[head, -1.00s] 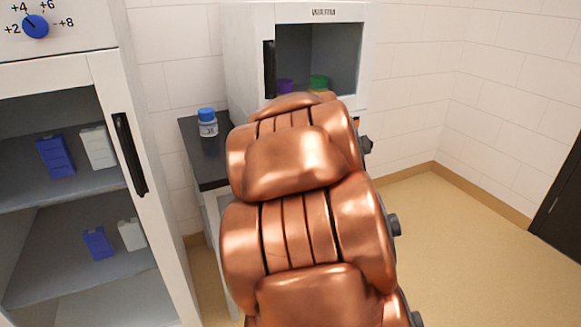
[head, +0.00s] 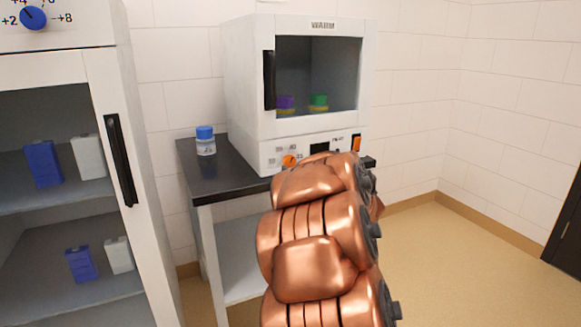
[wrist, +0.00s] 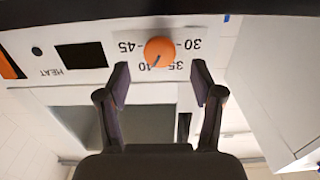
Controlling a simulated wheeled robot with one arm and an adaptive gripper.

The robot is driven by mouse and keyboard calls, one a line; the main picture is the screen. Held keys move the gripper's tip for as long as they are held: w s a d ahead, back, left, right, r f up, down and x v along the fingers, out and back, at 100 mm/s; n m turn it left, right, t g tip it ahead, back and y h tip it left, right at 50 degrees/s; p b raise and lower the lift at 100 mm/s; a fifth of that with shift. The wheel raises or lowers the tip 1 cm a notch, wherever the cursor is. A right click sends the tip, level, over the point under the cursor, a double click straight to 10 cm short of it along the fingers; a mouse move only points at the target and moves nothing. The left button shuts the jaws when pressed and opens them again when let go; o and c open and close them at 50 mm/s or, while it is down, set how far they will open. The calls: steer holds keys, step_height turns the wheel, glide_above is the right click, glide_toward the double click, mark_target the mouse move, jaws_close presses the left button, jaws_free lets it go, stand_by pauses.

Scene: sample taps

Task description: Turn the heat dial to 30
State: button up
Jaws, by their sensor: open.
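The heat dial is a round orange knob (wrist: 160,51) on the white front panel of the warming cabinet (head: 258,100). In the head view the dial (head: 289,160) sits below the cabinet door. The wrist view shows the panel upside down, with 30, 35, 40 and 45 printed around the dial. Its dark pointer mark seems to lie near 40. My gripper (wrist: 160,76) is open, its two dark fingers apart and empty. The fingertips appear on either side of the dial, just short of it in the picture. In the head view my copper arm hides the gripper.
The cabinet stands on a dark-topped bench (head: 225,172) beside a blue-capped bottle (head: 205,141). An orange switch (head: 356,143) is at the panel's right end. A fridge (head: 100,75) with a blue dial (head: 33,18) stands at left. Open floor (head: 440,255) lies at right.

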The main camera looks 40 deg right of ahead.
mark_target(290, 163)
steer(key=shift+b+x, duration=0.55)
steer(key=shift+x, duration=2.05)
steer(key=c, duration=1.1)
